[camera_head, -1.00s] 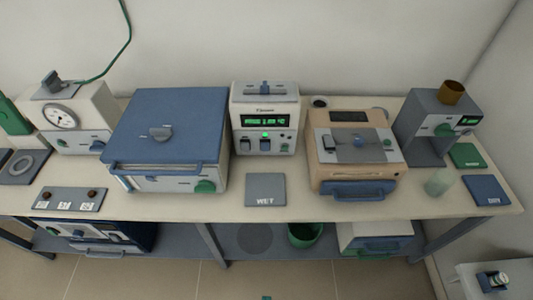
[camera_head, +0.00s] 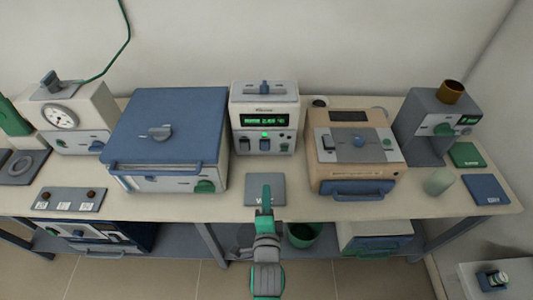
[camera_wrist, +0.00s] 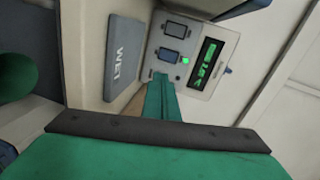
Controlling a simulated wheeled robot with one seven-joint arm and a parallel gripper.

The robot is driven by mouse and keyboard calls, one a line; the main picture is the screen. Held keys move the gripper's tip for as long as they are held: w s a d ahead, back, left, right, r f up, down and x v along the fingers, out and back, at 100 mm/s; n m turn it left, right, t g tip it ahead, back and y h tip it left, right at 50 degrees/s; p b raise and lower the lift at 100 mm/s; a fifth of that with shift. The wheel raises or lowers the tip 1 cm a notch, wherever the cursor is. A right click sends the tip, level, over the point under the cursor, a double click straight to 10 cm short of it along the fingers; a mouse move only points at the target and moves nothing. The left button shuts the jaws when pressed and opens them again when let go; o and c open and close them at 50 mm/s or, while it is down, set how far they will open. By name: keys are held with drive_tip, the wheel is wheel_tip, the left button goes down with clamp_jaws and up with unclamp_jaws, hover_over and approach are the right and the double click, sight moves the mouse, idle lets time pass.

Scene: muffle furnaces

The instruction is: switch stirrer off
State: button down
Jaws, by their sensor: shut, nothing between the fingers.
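A white control box (camera_head: 264,118) stands at the middle back of the bench, with a lit green display (camera_head: 264,122), a lit green lamp (camera_head: 264,135) and two dark rocker switches (camera_head: 244,144). No label that I can read marks it as the stirrer. The wrist view shows its display (camera_wrist: 206,64), the lit lamp (camera_wrist: 186,61) and the two switches, one nearer my fingers (camera_wrist: 169,57). My gripper (camera_head: 266,190) is shut and empty, over the grey WET mat (camera_head: 252,182) in front of the box. It is apart from the switches.
A large blue-lidded furnace (camera_head: 168,120) stands left of the box and a beige furnace (camera_head: 320,170) stands right. A beaker (camera_head: 438,182) and a grey device (camera_head: 425,120) are farther right. A plate with knobs (camera_head: 68,207) lies at the front left.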

drive_tip(key=shift+w+r+m, duration=0.3)
drive_tip(key=shift+w+r, duration=0.05)
drive_tip(key=shift+w, duration=0.25)
drive_tip(key=shift+w+r+m, duration=0.3)
drive_tip(key=shift+w+r, duration=0.05)
drive_tip(key=shift+w, duration=0.2)
approach(266, 146)
drive_tip(key=w, duration=0.2)
drive_tip(key=w+f, duration=0.1)
drive_tip(key=w, duration=0.2)
drive_tip(key=shift+f, duration=0.1)
drive_tip(key=shift+w, duration=0.5)
drive_tip(key=shift+w, duration=0.35)
drive_tip(key=shift+r, duration=0.25)
drive_tip(key=shift+s, duration=0.2)
